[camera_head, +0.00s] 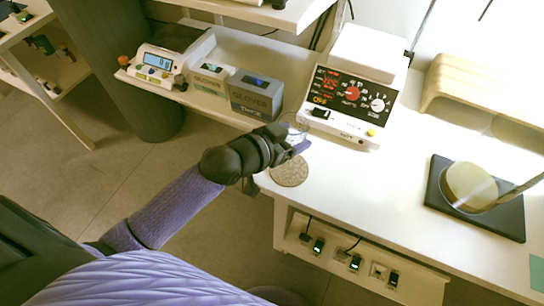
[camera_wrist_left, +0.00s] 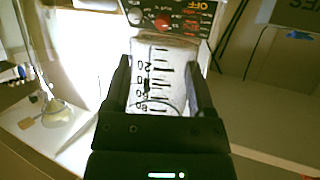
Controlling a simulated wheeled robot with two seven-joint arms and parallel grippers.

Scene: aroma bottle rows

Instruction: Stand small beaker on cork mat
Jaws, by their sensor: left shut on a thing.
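The small beaker (camera_wrist_left: 160,75) is clear with dark graduation marks. In the left wrist view it sits between the two fingers of my left gripper (camera_wrist_left: 160,68), which is shut on it. In the head view my left gripper (camera_head: 298,146) is at the table's near edge, and the beaker (camera_head: 297,124) shows only faintly at its fingertips. The cork mat (camera_head: 289,173) is a round tan disc on the white table, just below the gripper in the picture. The gripper partly covers its upper edge. The height of the beaker above the table is hard to tell. My right gripper is not in view.
A black-panelled device (camera_head: 345,105) with red and white dials stands just beyond the beaker. A dark stand base (camera_head: 500,222) and a wooden riser (camera_head: 480,88) are at right. White table between is clear.

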